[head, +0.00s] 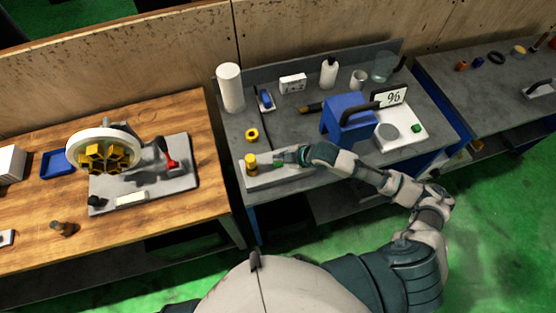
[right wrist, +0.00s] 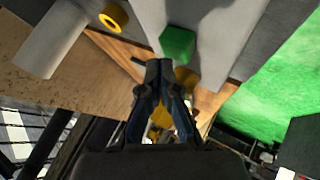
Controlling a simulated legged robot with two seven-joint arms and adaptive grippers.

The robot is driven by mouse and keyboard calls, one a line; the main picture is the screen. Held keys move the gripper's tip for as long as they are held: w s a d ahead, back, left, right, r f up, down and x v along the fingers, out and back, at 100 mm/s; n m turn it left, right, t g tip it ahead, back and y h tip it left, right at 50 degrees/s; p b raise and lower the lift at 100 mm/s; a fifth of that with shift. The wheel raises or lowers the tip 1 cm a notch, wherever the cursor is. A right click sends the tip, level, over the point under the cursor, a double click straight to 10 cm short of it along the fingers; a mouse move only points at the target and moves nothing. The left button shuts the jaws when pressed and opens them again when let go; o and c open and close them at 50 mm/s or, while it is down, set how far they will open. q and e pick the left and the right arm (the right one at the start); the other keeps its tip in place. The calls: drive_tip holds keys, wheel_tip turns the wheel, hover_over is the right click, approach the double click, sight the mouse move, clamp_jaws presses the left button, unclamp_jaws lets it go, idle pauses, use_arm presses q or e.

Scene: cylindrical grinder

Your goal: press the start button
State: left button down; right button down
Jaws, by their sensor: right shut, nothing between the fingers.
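A green button (head: 278,165) sits on a light grey slab (head: 300,174) at the front edge of the middle bench, to the right of a yellow knob (head: 251,164). My right gripper (head: 285,157) is shut and empty, with its fingertips close beside the green button. In the right wrist view, the green button (right wrist: 177,45) shows just ahead and to the right of the closed fingertips (right wrist: 158,66). I cannot tell whether they touch. The yellow knob (right wrist: 186,80) is partly hidden behind the fingers. My left gripper is not in view.
A yellow ring (head: 252,135) and white cylinder (head: 230,88) stand behind. A wooden bench (head: 50,110) at left holds a wheeled machine (head: 103,150).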

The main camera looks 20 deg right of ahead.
drive_tip(key=shift+f, duration=0.75)
idle(0.9)
drive_tip(key=shift+r, duration=0.15)
drive_tip(key=shift+r+p, duration=0.9)
drive_tip(key=shift+p, duration=0.2)
wheel_tip(320, 180, up, 5)
drive_tip(key=p, duration=0.5)
drive_tip(key=shift+r, duration=0.1)
idle(0.3)
